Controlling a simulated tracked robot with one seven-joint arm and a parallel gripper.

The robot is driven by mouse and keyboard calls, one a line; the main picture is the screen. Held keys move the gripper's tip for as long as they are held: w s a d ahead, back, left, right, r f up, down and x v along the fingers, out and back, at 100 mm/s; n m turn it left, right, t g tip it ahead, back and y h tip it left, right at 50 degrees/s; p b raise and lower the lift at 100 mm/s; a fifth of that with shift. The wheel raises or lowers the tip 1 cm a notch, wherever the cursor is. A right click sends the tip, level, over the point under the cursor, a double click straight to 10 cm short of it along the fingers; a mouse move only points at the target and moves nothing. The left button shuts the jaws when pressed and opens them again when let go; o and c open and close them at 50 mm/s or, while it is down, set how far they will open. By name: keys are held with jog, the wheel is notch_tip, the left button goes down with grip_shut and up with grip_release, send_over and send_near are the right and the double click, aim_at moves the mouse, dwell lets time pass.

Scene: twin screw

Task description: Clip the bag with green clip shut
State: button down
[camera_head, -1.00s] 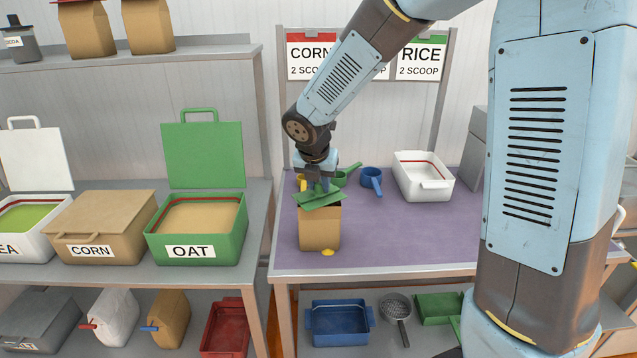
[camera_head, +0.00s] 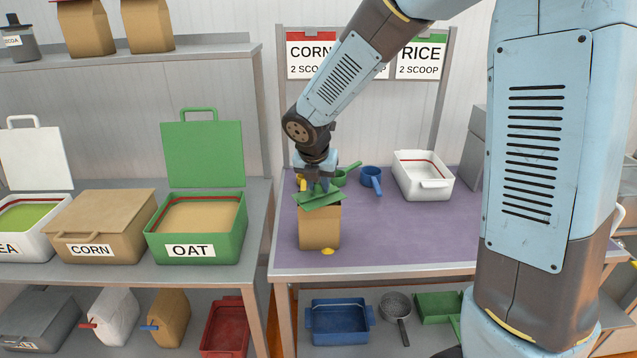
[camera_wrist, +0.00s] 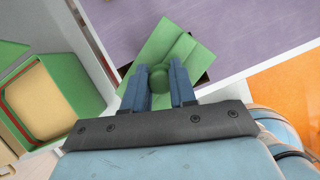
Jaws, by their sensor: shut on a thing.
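A brown paper bag (camera_head: 320,226) stands upright on the purple mat near the front of the right table. A green clip (camera_head: 319,201) lies across the top of the bag, slightly tilted. My gripper (camera_head: 318,186) is directly above the bag and is shut on the clip. In the wrist view, the two blue fingers (camera_wrist: 159,83) close on the clip's round knob, with the green clip (camera_wrist: 172,50) spread out under them. The clip hides the bag's opening, so I cannot tell whether its jaws enclose the bag top.
Yellow, green and blue scoops (camera_head: 371,180) and a white bin (camera_head: 423,177) stand behind the bag. A small yellow heap (camera_head: 327,252) lies in front of it. The open green OAT bin (camera_head: 196,228) stands on the left table. The mat's right front is clear.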

jog(key=c, duration=0.8)
grip_release()
jog(key=shift+o, duration=0.2)
jog(key=o, duration=0.4)
jog(key=shift+r, duration=3.5)
